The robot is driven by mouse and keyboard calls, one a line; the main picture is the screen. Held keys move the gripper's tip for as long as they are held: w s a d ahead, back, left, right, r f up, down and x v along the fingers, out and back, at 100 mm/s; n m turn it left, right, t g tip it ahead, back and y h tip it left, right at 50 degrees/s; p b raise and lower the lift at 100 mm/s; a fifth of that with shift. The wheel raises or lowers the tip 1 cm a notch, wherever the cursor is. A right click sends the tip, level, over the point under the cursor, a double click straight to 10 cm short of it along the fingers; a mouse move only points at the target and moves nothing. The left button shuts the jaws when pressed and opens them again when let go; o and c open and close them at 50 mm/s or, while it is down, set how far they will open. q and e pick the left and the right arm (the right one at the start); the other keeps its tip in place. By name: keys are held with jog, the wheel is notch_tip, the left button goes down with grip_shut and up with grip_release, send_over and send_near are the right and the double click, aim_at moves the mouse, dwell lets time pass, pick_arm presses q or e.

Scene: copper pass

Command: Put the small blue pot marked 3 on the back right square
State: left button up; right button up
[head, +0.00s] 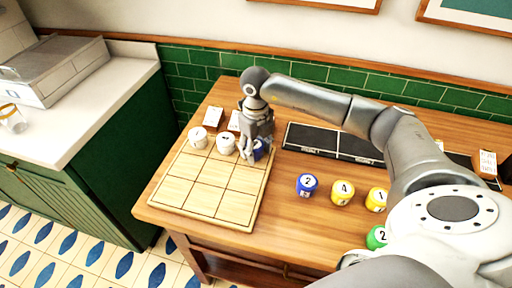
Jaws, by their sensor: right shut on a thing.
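The small blue pot (262,148) is at the back right square of the wooden board (213,204), partly hidden by the fingers. I cannot read its mark, nor tell whether it touches the board. My right gripper (257,152) reaches down from above and is shut on this pot. Two white pots, a left one (198,137) and a middle one (226,144), stand in the same back row to its left. The front and middle rows of the board are bare. My left gripper is not in view.
Right of the board stand a blue pot marked 2 (307,184), a yellow pot marked 4 (342,192), another yellow pot (376,199) and a green pot (377,237). A black tray (312,139) lies behind them. Small white cards (213,116) stand behind the board.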

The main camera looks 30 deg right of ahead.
aim_at(256, 145)
jog(key=o, duration=1.1)
jog(key=shift+r, duration=0.1)
notch_tip(256, 145, up, 12)
jog(key=b, duration=0.1)
jog(key=shift+b, duration=0.3)
